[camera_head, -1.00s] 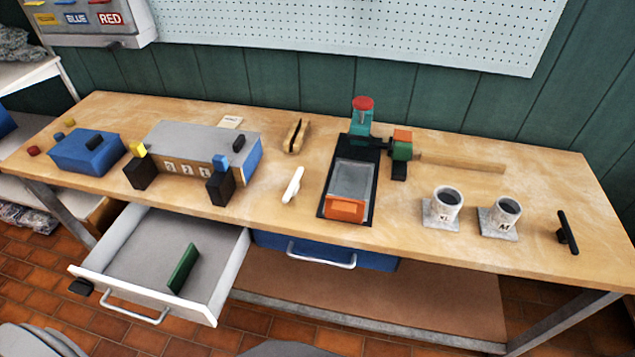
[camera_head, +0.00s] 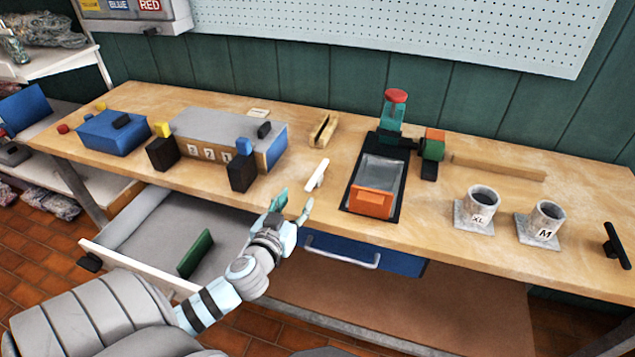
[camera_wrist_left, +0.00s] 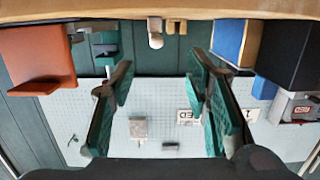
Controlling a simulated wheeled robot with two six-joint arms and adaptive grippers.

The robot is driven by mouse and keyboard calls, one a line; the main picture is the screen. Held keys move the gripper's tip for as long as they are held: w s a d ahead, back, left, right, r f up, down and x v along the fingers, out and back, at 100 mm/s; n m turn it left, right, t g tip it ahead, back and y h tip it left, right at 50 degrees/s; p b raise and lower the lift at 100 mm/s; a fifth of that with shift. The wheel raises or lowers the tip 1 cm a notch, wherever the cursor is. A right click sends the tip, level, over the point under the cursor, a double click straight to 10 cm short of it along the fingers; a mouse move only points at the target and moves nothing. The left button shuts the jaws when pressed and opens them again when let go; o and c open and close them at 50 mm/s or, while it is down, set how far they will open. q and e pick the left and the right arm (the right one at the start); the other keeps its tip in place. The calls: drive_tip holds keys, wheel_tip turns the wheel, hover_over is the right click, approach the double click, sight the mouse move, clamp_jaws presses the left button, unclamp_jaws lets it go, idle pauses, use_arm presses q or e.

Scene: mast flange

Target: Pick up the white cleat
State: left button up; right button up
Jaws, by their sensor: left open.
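The white cleat (camera_head: 317,175) is a small pale bar on the wooden workbench, left of the black mat with the orange-fronted tray. My left gripper (camera_head: 293,203) is at the bench's front edge, just short of the cleat on the near side. Its fingers are apart, with nothing between them. In the left wrist view the picture is upside down, and the open left gripper (camera_wrist_left: 158,78) shows two green-padded fingers. A pale piece that looks like the cleat (camera_wrist_left: 155,37) is beyond and between the fingertips. My right gripper is not in view.
The orange-fronted tray (camera_head: 373,203) stands right of the cleat. A grey-topped box (camera_head: 205,130) with black blocks before it is to the left. A wooden slotted block (camera_head: 323,130) lies behind. A white drawer (camera_head: 140,270) is open below, partly behind my arm.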

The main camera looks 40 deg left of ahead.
sight(314, 178)
use_arm(q)
drive_tip(key=x, duration=0.6)
drive_tip(key=shift+w+a+f, duration=0.1)
drive_tip(key=shift+w+f, duration=0.05)
drive_tip(key=x, duration=0.4)
drive_tip(key=d+x, duration=0.1)
drive_tip(key=shift+w+a+f, duration=0.15)
drive_tip(key=shift+w+f, duration=0.15)
drive_tip(key=shift+w, duration=0.2)
drive_tip(key=shift+s, duration=0.1)
clamp_jaws()
